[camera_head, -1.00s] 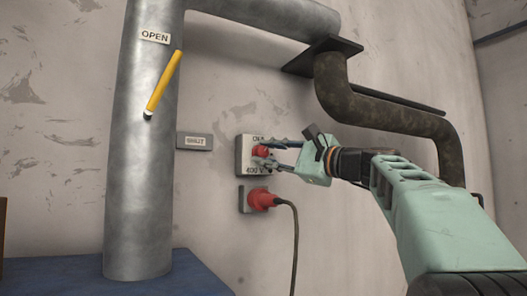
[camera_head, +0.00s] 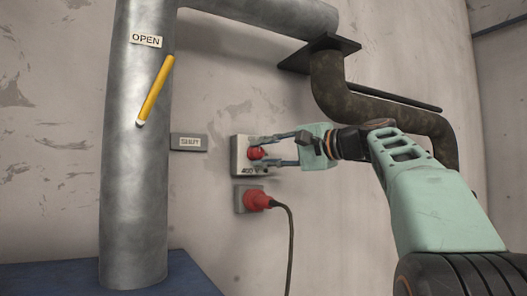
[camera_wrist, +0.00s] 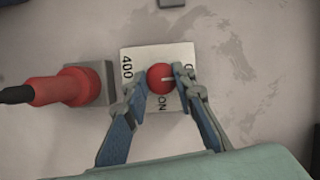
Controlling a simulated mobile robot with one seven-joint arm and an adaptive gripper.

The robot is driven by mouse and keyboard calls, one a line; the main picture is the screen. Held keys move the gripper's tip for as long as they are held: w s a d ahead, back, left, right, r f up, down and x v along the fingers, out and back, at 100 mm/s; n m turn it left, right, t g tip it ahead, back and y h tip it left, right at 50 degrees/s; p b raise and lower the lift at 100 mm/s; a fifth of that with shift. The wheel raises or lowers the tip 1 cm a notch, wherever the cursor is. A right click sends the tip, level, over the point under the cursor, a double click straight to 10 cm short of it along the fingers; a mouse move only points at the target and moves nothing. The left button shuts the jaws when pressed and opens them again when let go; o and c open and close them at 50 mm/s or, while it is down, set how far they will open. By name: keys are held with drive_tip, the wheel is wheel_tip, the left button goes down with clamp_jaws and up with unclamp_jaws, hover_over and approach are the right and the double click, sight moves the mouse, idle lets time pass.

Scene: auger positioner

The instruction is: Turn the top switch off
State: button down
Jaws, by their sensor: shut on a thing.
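The top switch is a red round knob (camera_head: 254,153) on a pale plate (camera_head: 237,168) on the wall. My gripper (camera_head: 256,154) reaches in from the right, one finger above the knob and one below. In the wrist view my gripper's fingertips (camera_wrist: 160,82) are closed against both sides of the knob. The fingers hide part of the plate's lettering.
A red plug (camera_head: 257,199) with a dark hanging cable (camera_head: 291,240) sits just below the switch. A grey pipe with a yellow lever (camera_head: 155,91) stands to the left. A dark rusty pipe (camera_head: 385,107) runs above my arm.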

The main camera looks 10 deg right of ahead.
drive_tip(key=shift+r, duration=0.15)
drive_tip(key=c, duration=1.6)
unclamp_jaws()
drive_tip(key=v, duration=1.2)
